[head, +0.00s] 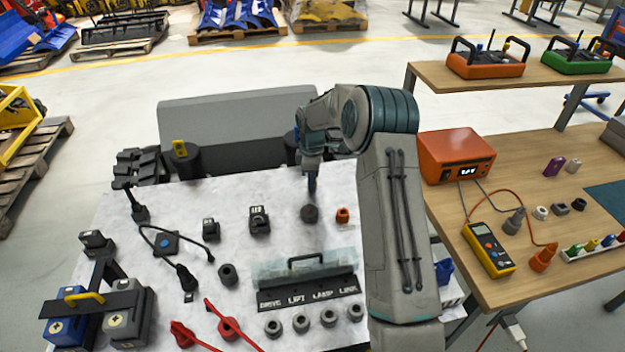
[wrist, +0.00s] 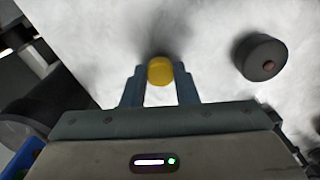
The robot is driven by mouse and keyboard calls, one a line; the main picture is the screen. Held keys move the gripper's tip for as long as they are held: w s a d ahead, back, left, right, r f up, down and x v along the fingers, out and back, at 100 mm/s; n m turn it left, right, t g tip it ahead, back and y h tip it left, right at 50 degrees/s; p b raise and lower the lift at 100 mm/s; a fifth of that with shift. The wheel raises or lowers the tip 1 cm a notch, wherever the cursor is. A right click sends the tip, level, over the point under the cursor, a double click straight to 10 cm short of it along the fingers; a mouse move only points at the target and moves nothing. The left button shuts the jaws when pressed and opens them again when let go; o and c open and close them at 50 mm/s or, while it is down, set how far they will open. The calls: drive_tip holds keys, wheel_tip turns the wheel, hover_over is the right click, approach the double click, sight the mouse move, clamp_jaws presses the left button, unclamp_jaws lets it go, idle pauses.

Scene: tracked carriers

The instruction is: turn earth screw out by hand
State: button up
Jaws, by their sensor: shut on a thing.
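My gripper (head: 312,190) points down over the far part of the white work surface in the head view. In the wrist view its two blue-grey fingers (wrist: 160,84) are closed on a round yellow head (wrist: 160,70), which I take to be the earth screw. What lies beneath the yellow head is hidden, so I cannot tell whether it is seated or free. A dark round post (wrist: 262,57) with a small brownish centre stands apart to the right in the wrist view. The yellow head is not visible in the head view.
In the head view, a dark round piece (head: 309,213) and an orange piece (head: 343,215) stand near my gripper. A clear-covered labelled strip (head: 305,278) lies nearer, with several dark sockets before it. A wooden bench (head: 451,220) with a yellow meter (head: 488,250) is at the right.

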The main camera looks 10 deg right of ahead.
drive_tip(key=shift+n, duration=0.6)
drive_tip(key=n+p, duration=0.1)
drive_tip(key=n, duration=0.4)
drive_tip(key=shift+p, duration=0.35)
drive_tip(key=n+p, duration=0.1)
drive_tip(key=n, duration=0.3)
drive_tip(key=shift+n, duration=0.4)
